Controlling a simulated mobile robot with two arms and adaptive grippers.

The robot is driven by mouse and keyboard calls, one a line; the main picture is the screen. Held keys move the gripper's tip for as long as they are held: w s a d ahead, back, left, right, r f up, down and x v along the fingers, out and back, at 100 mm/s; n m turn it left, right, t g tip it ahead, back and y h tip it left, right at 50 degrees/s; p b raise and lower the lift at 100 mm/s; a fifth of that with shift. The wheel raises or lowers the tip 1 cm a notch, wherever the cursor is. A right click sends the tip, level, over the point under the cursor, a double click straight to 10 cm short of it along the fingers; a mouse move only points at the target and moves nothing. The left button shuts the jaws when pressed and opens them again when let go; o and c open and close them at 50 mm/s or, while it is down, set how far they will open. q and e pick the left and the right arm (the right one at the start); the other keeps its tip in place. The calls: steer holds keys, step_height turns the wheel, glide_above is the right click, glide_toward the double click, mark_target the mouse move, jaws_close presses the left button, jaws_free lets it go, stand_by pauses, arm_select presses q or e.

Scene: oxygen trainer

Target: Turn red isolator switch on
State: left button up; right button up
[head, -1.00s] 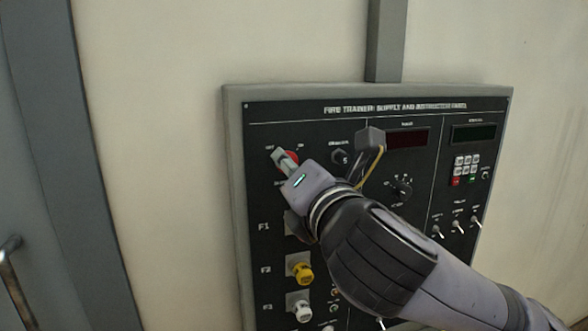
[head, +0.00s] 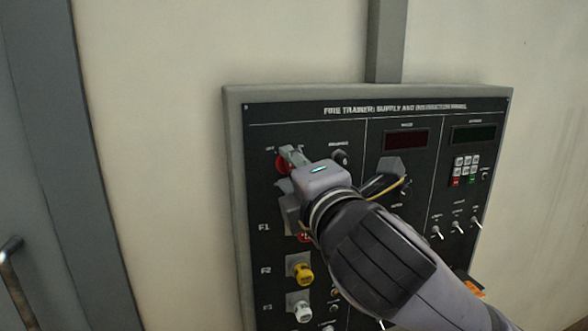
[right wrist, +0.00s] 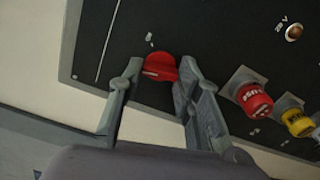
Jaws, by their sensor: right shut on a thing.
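The red isolator switch (head: 281,163) is a round red knob at the upper left of the dark trainer panel, partly hidden by my right gripper in the head view. My right gripper (head: 289,156) is at the knob, with its fingers shut on it. In the right wrist view, the red knob (right wrist: 160,68) sits between the two grey fingertips of the right gripper (right wrist: 160,78). The knob's markings are too small to read. My left gripper is not in view.
Below the switch are a yellow knob (head: 303,273) and a white knob (head: 303,311). A keypad (head: 466,168) and toggle switches (head: 457,227) are at the panel's right. My forearm covers the panel's lower middle. A grey door (head: 40,200) is at the far left.

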steer(key=m+p, duration=0.2)
steer(key=m, duration=0.9)
steer(key=shift+m, duration=0.3)
stand_by(0.4)
steer(key=o, duration=1.1)
steer(key=shift+o, duration=0.2)
steer(key=v, duration=0.7)
steer(key=shift+s, duration=0.2)
